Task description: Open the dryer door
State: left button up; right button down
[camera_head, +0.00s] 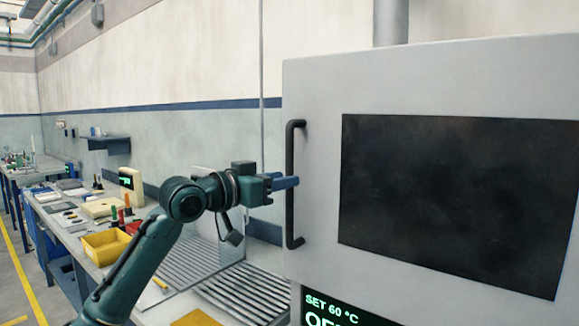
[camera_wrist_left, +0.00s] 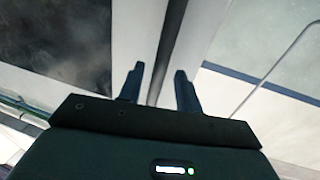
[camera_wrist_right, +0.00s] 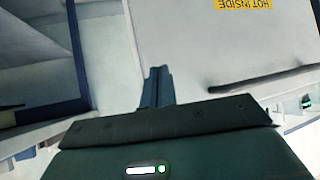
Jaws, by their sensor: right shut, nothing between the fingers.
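The dryer door (camera_head: 315,130) is light grey with a large dark window (camera_head: 455,200) and looks shut. Its black vertical bar handle (camera_head: 290,215) is on the door's left edge. My left gripper (camera_head: 288,183) reaches the handle from the left at about mid-height. In the left wrist view the fingers (camera_wrist_left: 159,85) are apart, with the dark handle bar (camera_wrist_left: 172,45) running between them and a gap showing. My right gripper (camera_wrist_right: 157,88) is shut and empty; it is outside the head view. A pale panel (camera_wrist_right: 185,45) lies ahead of it.
A green display (camera_head: 335,310) reading SET 60 °C is below the door. Left of the dryer are a ribbed metal drainboard (camera_head: 245,295) and a bench with a yellow bin (camera_head: 105,246) and small tools. In the right wrist view are a yellow HOT INSIDE label (camera_wrist_right: 243,4) and a dark bar (camera_wrist_right: 262,80).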

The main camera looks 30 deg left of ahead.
pick_arm(q)
jog(key=shift+p+x, duration=0.3)
jog(key=shift+x, duration=1.15)
grip_shut()
